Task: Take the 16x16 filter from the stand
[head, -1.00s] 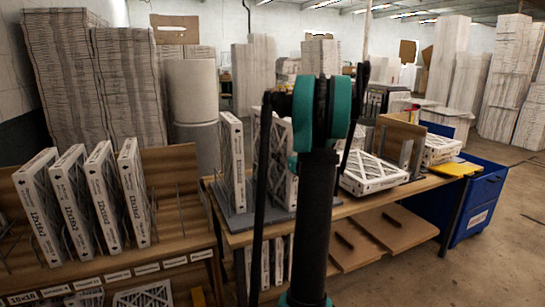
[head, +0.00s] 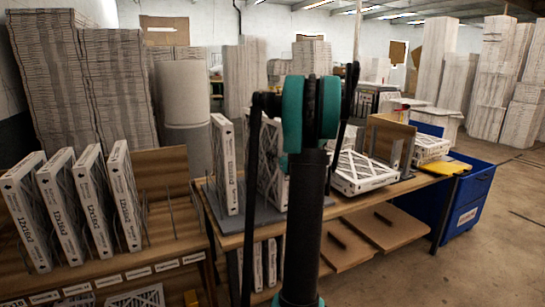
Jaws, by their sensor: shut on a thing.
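A grey stand (head: 264,220) on the wooden table holds a narrow upright white filter (head: 226,165) and a wider lattice-faced filter (head: 270,165), partly hidden by my arm. Another lattice-faced filter (head: 362,174) lies nearly flat on the table to the right of my arm. I cannot read a 16x16 mark on any of these. My black and teal arm stands in the middle of the view and covers part of the table. My gripper does not show in the head view, so what it holds is hidden.
Several upright filters (head: 85,208) stand in a wooden rack (head: 165,205) at left. A brown board (head: 390,140), a yellow tray (head: 449,168) and a blue cabinet (head: 475,200) are at right. The right floor (head: 490,265) is clear.

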